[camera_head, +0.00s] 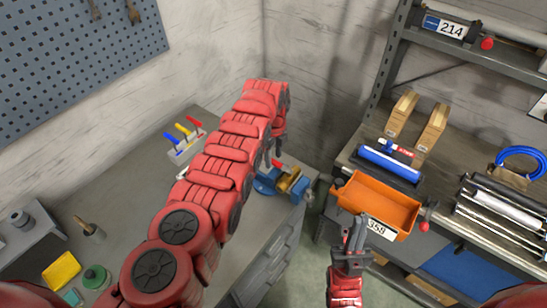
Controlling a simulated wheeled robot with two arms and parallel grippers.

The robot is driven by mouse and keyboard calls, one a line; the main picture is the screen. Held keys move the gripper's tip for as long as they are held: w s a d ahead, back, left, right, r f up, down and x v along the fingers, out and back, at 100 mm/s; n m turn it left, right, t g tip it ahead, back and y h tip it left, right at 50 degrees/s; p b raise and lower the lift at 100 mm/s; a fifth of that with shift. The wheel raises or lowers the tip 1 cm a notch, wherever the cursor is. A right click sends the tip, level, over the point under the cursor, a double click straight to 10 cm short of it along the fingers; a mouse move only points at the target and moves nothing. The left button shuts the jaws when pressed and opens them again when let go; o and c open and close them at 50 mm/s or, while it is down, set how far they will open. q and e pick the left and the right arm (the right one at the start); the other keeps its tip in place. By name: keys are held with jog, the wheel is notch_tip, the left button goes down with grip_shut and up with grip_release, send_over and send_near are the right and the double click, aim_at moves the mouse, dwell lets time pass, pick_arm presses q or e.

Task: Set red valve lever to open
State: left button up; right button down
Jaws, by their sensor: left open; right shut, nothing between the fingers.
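Three small levers stand on a pale block (187,150) at the back of the left bench: a blue one, a yellow one and a red lever (194,122). The red lever is the rightmost and leans up to the left. My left arm reaches over the bench, right of the block. My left gripper (272,157) hangs at its far end, mostly hidden by the arm, near a blue and brass vise-like fixture (278,184); it is apart from the red lever. My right gripper (355,232) is shut and empty, in front of the orange bin.
A blue roll (389,164), cartons (432,128) and a blue cable coil (521,161) lie behind. A yellow sponge-like block (61,270) and green container (96,277) are at lower left.

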pick_arm(q)
grip_shut()
dwell(0.3)
dwell(1.2)
